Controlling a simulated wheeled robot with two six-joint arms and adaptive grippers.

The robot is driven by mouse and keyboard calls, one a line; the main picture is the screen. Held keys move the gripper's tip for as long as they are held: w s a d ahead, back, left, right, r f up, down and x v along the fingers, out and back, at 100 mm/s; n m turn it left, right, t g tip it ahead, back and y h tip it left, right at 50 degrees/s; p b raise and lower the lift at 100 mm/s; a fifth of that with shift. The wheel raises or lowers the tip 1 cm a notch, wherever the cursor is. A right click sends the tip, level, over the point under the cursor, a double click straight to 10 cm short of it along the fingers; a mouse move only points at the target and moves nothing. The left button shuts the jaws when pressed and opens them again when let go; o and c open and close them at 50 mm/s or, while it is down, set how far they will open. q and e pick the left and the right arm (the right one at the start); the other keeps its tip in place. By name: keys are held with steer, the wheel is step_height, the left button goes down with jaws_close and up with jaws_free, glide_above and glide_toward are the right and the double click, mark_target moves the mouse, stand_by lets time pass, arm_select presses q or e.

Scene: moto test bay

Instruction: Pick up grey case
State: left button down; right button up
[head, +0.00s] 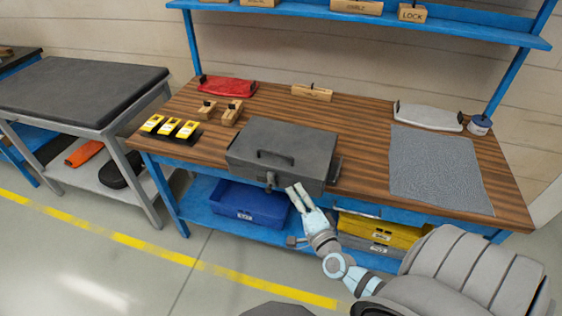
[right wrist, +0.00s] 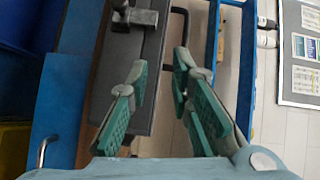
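The grey case (head: 290,143) lies flat and closed on the wooden workbench (head: 360,150), near its front edge. It has a dark handle (head: 276,157) and a latch on the side facing me. My right gripper (head: 298,188) is just in front of the case's front side, below the handle and right of the latch. Contact cannot be told. My left gripper is not in view.
Yellow-and-black devices (head: 171,127) and wooden blocks (head: 231,113) stand left of the case. A grey mat (head: 437,170) covers the bench's right part. A blue bin (head: 247,203) and yellow bin (head: 375,230) sit on the lower shelf.

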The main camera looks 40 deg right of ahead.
mark_target(279, 154)
steer(key=shift+m+h, duration=0.4)
steer(key=shift+m, duration=0.4)
steer(key=w+d+r+b, duration=0.1)
steer(key=w, duration=0.3)
steer(key=w+d+r, duration=0.1)
steer(key=w+d, duration=0.1)
steer(key=w, duration=0.3)
steer(key=w+d+r+b, duration=0.1)
steer(key=w, duration=0.3)
steer(key=shift+w+d+r+b, duration=0.25)
steer(key=shift+w+d+b, duration=0.05)
steer(key=shift+w, duration=0.1)
jaws_close()
steer(key=shift+r, duration=0.15)
